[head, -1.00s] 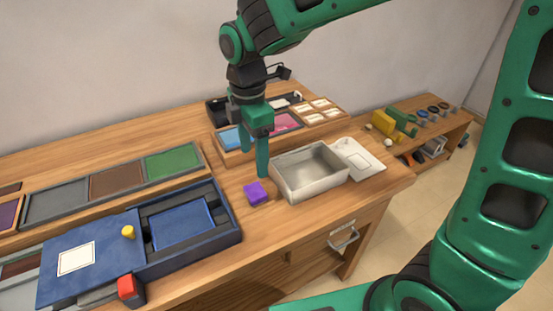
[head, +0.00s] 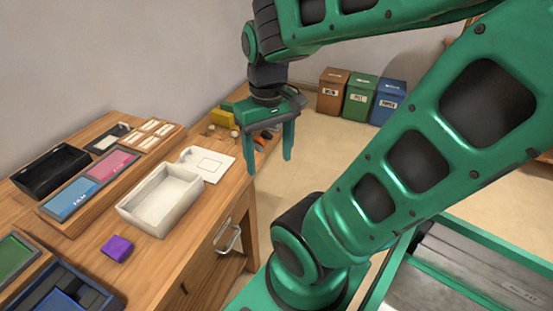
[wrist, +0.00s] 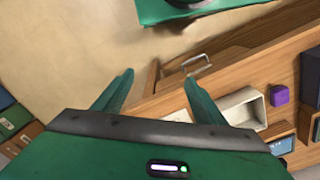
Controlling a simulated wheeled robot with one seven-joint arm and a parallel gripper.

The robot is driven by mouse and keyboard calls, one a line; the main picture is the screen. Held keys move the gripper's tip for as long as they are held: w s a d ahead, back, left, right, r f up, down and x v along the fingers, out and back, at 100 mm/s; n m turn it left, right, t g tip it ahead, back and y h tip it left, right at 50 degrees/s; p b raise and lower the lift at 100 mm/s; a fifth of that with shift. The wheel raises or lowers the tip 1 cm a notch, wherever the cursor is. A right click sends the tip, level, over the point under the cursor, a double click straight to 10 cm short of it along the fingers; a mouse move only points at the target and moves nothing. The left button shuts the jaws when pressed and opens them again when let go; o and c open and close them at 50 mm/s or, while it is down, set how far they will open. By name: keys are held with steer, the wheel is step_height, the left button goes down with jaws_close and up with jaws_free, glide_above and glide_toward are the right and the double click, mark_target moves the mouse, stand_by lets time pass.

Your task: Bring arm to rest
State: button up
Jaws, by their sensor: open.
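My gripper (head: 269,163) hangs with its fingers pointing down, just beyond the right edge of the wooden desk (head: 190,222) in the head view. Its two green fingers are spread apart with nothing between them. In the wrist view the open fingers (wrist: 160,84) are over the floor, and the desk front with its drawer handle lies beyond them. My green arm reaches across the upper and right part of the head view.
On the desk are a white tray (head: 127,212), a purple block (head: 117,248), a white card (head: 207,163) and a black tray (head: 50,172). A drawer handle (head: 229,240) sticks out in front. Brown, green and blue bins (head: 389,100) stand by the wall.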

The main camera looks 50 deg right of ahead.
steer(key=s, duration=0.1)
steer(key=s+m, duration=0.1)
steer(key=s+d+m, duration=0.1)
steer(key=shift+f, duration=0.3)
steer(key=shift+w, duration=0.1)
